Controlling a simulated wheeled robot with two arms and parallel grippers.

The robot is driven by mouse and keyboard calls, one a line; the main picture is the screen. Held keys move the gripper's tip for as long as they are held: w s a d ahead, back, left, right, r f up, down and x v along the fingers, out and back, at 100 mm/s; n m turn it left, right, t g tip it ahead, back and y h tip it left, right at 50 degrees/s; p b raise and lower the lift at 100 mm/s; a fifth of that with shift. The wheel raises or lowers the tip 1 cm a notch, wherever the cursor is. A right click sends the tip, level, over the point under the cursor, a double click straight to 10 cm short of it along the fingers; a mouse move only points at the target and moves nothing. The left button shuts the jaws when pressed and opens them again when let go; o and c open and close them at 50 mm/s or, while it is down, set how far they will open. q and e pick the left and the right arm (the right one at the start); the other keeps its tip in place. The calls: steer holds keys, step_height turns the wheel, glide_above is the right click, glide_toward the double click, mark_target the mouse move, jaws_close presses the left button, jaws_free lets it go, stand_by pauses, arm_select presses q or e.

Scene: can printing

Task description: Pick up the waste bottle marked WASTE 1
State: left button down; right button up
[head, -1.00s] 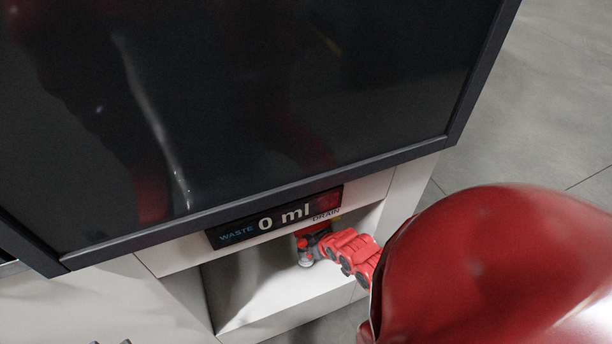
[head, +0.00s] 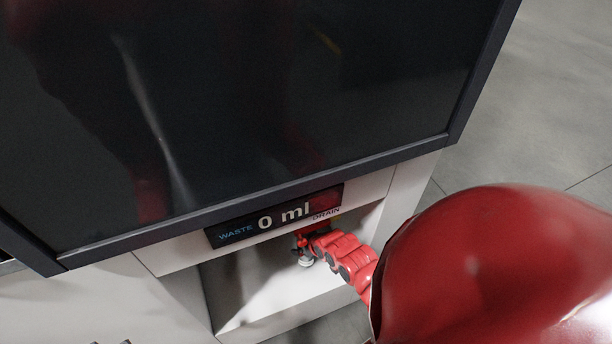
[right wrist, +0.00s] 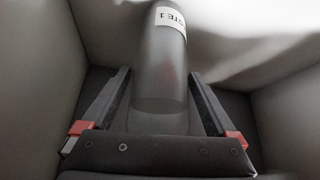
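The waste bottle (right wrist: 160,75) is a grey, see-through cylinder with a white label; the readable part ends in "TE 1". In the right wrist view it stands between the two fingers of my right gripper (right wrist: 160,80), which are open, with a narrow gap on each side. In the head view my right arm reaches into a white recess (head: 270,303) below the screen. The right gripper (head: 304,249) there is small and partly hidden, with only a pale bit of what may be the bottle showing. My left gripper is not clearly in view.
A large dark screen (head: 250,100) overhangs the recess. Below it a display (head: 275,217) reads "WASTE 0 ml", with a "DRAIN" label beside it. The recess walls stand close on both sides in the right wrist view. The recess floor is clear toward the left.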

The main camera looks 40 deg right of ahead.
jaws_close()
steer(key=shift+w+r, duration=0.1)
stand_by(0.4)
